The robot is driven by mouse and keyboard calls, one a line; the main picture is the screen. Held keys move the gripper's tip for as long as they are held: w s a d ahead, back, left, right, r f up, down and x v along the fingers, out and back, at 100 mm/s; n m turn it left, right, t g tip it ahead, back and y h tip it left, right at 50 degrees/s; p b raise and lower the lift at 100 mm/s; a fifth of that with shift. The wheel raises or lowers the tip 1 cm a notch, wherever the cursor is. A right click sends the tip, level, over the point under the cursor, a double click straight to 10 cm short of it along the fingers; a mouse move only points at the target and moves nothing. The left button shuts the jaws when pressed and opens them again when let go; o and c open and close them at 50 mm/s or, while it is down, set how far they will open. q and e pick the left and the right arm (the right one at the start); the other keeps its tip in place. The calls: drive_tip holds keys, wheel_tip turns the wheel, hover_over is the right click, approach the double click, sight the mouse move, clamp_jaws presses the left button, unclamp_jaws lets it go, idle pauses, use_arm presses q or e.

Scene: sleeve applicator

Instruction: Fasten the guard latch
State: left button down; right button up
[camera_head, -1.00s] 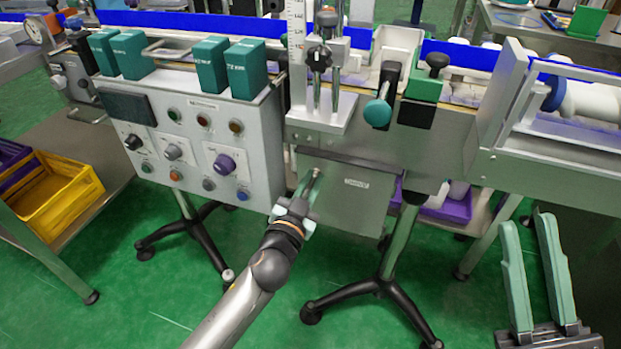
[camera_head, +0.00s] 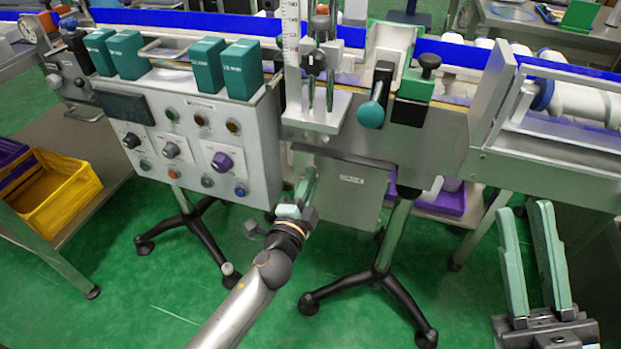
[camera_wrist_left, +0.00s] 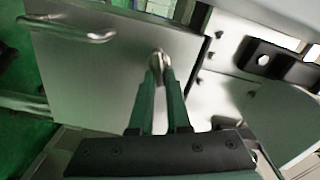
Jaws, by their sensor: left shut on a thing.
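The guard door is a grey metal panel (camera_head: 345,200) with a small label, below the machine bed in the head view. It also shows in the left wrist view (camera_wrist_left: 100,75), with a bar handle (camera_wrist_left: 75,31). The guard latch (camera_wrist_left: 157,60) shows there as a small round metal piece at the panel's edge. My left gripper (camera_head: 309,176) is at the panel's left side in the head view. Its green fingers (camera_wrist_left: 160,75) close together on the latch, and their tips partly hide it. My right gripper (camera_head: 525,215) is open and empty at the lower right, apart from the machine.
A control box (camera_head: 190,150) with knobs and buttons stands left of the panel. A teal-ended lever (camera_head: 371,113) juts out above it. Black-footed stand legs (camera_head: 380,270) are below. A yellow crate (camera_head: 55,195) is at the left. The green floor in front is open.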

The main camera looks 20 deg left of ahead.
use_arm(q)
drive_tip(key=shift+f+m, duration=0.1)
drive_tip(key=shift+m, duration=1.8)
use_arm(e)
drive_tip(key=shift+r, duration=0.25)
use_arm(q)
drive_tip(key=c, duration=0.9)
unclamp_jaws()
drive_tip(key=shift+f, duration=0.1)
use_arm(e)
drive_tip(key=shift+d, duration=0.1)
